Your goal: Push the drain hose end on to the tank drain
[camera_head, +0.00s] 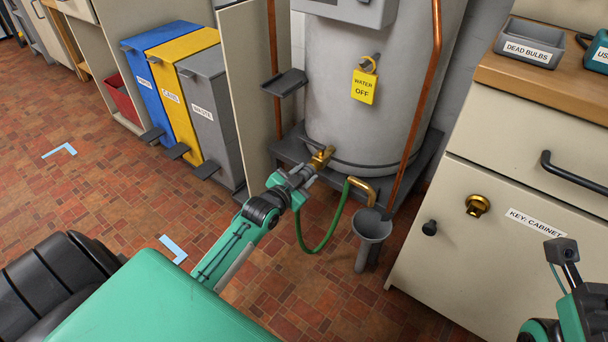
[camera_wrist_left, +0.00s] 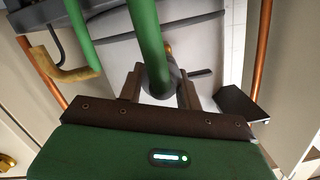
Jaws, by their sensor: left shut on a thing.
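The tank drain (camera_head: 322,157) is a brass spout low on the front of the grey tank (camera_head: 375,100). My left gripper (camera_head: 304,174) is shut on the end of the green drain hose (camera_head: 322,247), just in front of the drain. In the left wrist view, the hose (camera_wrist_left: 147,40) runs down between the fingers (camera_wrist_left: 158,90). The hose end is largely hidden by the gripper, so I cannot tell whether it touches the drain. The hose loops down and rises to a brass elbow (camera_head: 362,187).
A grey funnel (camera_head: 373,226) stands below the elbow. Copper pipes (camera_head: 420,110) flank the tank, and a yellow "WATER OFF" tag (camera_head: 364,87) hangs on it. The key cabinet (camera_head: 500,240) is at right, bins (camera_head: 205,105) at left. The tiled floor in front is clear.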

